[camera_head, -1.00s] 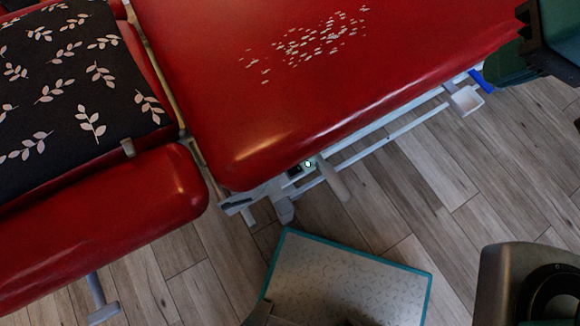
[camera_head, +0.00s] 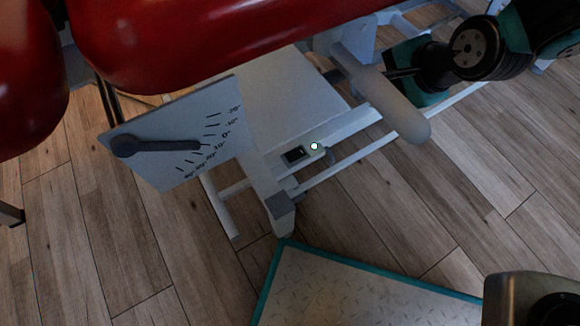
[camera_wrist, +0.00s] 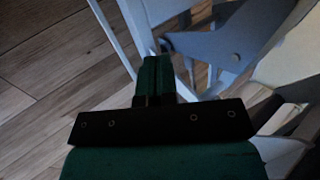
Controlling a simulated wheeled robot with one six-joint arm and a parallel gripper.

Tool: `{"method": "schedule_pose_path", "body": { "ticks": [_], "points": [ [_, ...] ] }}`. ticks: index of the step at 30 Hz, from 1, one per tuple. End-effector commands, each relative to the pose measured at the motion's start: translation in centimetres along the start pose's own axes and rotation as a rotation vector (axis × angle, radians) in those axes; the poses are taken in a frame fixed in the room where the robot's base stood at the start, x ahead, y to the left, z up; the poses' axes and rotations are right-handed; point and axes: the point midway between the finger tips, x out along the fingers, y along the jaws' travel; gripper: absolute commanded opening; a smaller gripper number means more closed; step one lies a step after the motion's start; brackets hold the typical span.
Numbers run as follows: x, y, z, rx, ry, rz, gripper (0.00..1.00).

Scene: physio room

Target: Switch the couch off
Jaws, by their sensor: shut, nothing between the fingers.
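The couch (camera_head: 230,50) has red padding over a pale metal frame. In the head view a small black switch (camera_head: 294,155) sits on a pale box on the lower frame, beside a lit whitish-green round lamp (camera_head: 314,146). My gripper (camera_head: 390,73) is at the upper right, under the couch edge, up and right of the switch and apart from it. In the wrist view its green fingers (camera_wrist: 155,75) are shut and empty, close to pale frame parts. I cannot make out the switch in the wrist view.
A thick pale rounded handle (camera_head: 390,100) sticks out between my gripper and the switch. A tilt-scale plate (camera_head: 190,125) with a dark pointer hangs left of it. A teal-edged step or mat (camera_head: 350,290) lies in front.

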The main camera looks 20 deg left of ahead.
Motion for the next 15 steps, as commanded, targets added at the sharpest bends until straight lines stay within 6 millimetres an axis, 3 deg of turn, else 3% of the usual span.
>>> {"method": "schedule_pose_path", "body": {
  "ticks": [1,6,10,15],
  "points": [
    [3.1,0.5,2.1,0.082,-0.035,-0.02,0.0],
    [8.4,0.4,8.0,0.37,-0.143,-0.086,0.0],
    [10.7,0.6,11.3,0.528,-0.213,-0.103,0.0],
    [11.9,0.9,13.4,0.634,-0.261,-0.108,0.0]
  ]
}}
